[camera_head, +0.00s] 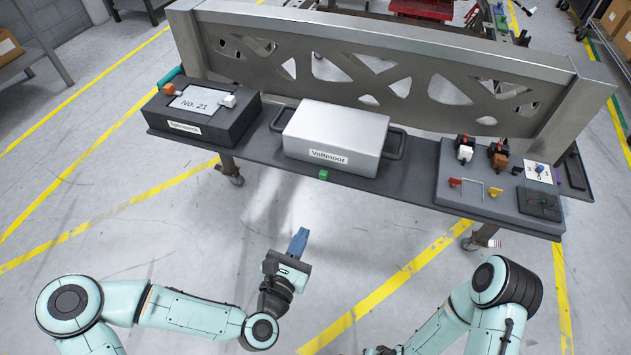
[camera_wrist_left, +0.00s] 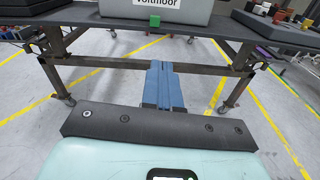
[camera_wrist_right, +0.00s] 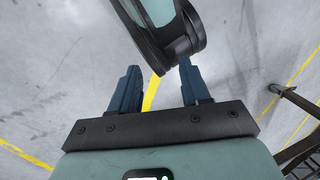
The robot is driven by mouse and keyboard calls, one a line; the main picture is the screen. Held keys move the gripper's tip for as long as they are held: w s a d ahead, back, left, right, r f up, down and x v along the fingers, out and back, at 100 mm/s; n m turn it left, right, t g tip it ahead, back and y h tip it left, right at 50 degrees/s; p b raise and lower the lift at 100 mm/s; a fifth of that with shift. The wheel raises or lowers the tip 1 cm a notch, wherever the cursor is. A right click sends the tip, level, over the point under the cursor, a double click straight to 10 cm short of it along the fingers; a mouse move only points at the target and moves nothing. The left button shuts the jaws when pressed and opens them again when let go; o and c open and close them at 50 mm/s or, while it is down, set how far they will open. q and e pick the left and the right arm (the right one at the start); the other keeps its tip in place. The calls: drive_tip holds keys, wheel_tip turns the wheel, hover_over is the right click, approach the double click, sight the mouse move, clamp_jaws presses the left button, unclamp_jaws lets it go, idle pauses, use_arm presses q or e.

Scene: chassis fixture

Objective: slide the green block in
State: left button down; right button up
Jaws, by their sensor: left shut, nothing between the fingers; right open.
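The small green block (camera_head: 323,175) sits at the front edge of the dark shelf, below the silver box labelled Voltmoor (camera_head: 335,135). It also shows in the left wrist view (camera_wrist_left: 154,21), at the shelf edge ahead of the fingers. My left gripper (camera_head: 299,241) is shut and empty, out in front of the shelf and apart from the block. Its blue fingers are together in the left wrist view (camera_wrist_left: 162,85). My right gripper (camera_wrist_right: 158,88) is open and empty in the right wrist view, pointing at the floor with an arm link of mine near it. Its fingers are hidden in the head view.
A black box marked No. 21 (camera_head: 199,117) stands at the shelf's left. A metal beam (camera_head: 390,75) with cutouts stands behind. Open floor lies before the shelf (camera_head: 285,164).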

sight(322, 177)
use_arm(q)
drive_tip(key=shift+w+a+r+n+t, duration=0.15)
drive_tip(key=shift+r+n+t, duration=0.05)
drive_tip(key=shift+r+n, duration=0.15)
drive_tip(key=shift+w+a+r+n+t, duration=0.1)
drive_tip(key=shift+a+r+n+t, duration=0.05)
drive_tip(key=shift+r+n+t, duration=0.15)
use_arm(e)
drive_tip(key=shift+w+f, duration=0.2)
drive_tip(key=shift+w, duration=0.15)
use_arm(q)
drive_tip(key=b+x, duration=0.1)
drive_tip(key=x, duration=0.5)
drive_tip(key=b+x, duration=0.1)
drive_tip(key=x, duration=0.6)
drive_tip(key=shift+w+f+b, duration=0.2)
drive_tip(key=shift+f+b, duration=0.1)
drive_tip(key=shift+w+d, duration=0.1)
drive_tip(key=shift+w, duration=0.25)
use_arm(e)
drive_tip(key=shift+t+h, duration=0.3)
drive_tip(key=shift+t, duration=0.4)
drive_tip(key=w+f, duration=0.1)
drive_tip(key=w+d+f, duration=0.2)
drive_tip(key=shift+w, duration=0.4)
